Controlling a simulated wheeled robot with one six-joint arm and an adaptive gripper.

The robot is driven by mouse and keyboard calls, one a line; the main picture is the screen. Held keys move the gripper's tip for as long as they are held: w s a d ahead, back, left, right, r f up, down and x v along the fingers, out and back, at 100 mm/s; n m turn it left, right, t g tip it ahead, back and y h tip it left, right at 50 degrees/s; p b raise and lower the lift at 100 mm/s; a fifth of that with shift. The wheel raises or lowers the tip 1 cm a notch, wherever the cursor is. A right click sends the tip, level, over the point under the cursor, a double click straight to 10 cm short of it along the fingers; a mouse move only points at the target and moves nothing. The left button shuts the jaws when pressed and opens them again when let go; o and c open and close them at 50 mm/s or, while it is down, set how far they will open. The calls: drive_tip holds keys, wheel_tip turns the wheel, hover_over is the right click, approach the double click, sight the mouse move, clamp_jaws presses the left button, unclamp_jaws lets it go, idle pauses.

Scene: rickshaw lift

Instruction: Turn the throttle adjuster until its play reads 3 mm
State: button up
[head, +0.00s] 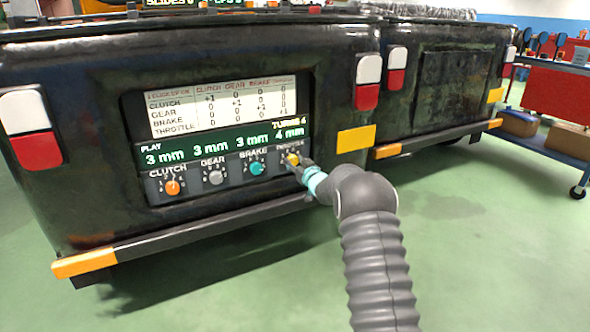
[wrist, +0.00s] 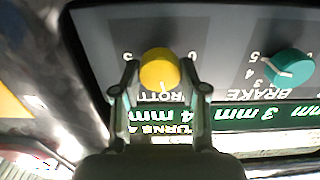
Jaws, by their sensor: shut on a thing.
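The throttle adjuster is a yellow knob (head: 292,160) at the right end of the panel on the black vehicle's rear. It shows large and upside down in the wrist view (wrist: 160,70). My gripper (head: 299,163) is at this knob, and its two fingers (wrist: 160,82) are shut on the knob's sides in the wrist view. The display (head: 225,145) reads 3 mm for clutch, gear and brake and 4 mm for throttle.
Beside the yellow knob sit the teal brake knob (head: 257,169), the grey gear knob (head: 215,177) and the orange clutch knob (head: 172,187). A white table (head: 222,103) of numbers is above the display. A bumper bar (head: 190,236) runs below the panel. Green floor is open in front.

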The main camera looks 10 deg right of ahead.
drive_tip(key=n, duration=0.4)
drive_tip(key=shift+n, duration=0.3)
drive_tip(key=n, duration=0.4)
drive_tip(key=shift+n, duration=0.3)
drive_tip(key=shift+a, duration=0.1)
drive_tip(key=o, duration=1.1)
drive_tip(key=shift+o, duration=0.2)
drive_tip(key=v, duration=1.2)
